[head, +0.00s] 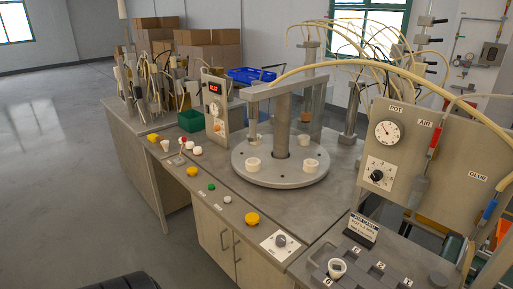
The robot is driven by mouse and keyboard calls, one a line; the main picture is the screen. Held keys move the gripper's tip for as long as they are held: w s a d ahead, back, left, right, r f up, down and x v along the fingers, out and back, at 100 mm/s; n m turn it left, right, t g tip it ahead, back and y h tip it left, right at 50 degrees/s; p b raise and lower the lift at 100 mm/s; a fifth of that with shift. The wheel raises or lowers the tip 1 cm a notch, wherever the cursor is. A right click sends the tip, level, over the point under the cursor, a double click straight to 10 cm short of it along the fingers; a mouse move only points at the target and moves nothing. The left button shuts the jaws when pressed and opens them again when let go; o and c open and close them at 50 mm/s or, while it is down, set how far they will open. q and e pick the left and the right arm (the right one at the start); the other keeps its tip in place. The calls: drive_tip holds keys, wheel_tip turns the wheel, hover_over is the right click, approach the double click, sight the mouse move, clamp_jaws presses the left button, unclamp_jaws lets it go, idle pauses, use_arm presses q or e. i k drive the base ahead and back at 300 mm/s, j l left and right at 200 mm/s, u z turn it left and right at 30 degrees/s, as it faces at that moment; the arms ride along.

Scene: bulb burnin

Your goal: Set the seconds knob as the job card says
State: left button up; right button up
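A black knob (377,175) with a white dial plate sits on the upright grey panel (405,150) at the right, below a round gauge marked POT (387,132). A second knob, grey, (281,240) sits on a white plate on the bench's front edge. I cannot tell from lettering which is the seconds knob; the dial marks are too small to read. A small black card (361,228) with white print stands below the panel; its first line seems to name POT, and the rest is not clearly legible. Neither of my grippers is in view.
A round turntable (281,174) with white cups fills the bench middle. Yellow hoses arch over it to the panel. Open floor lies left.

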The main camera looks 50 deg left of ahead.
sight(281, 242)
drive_tip(key=u, duration=1.95)
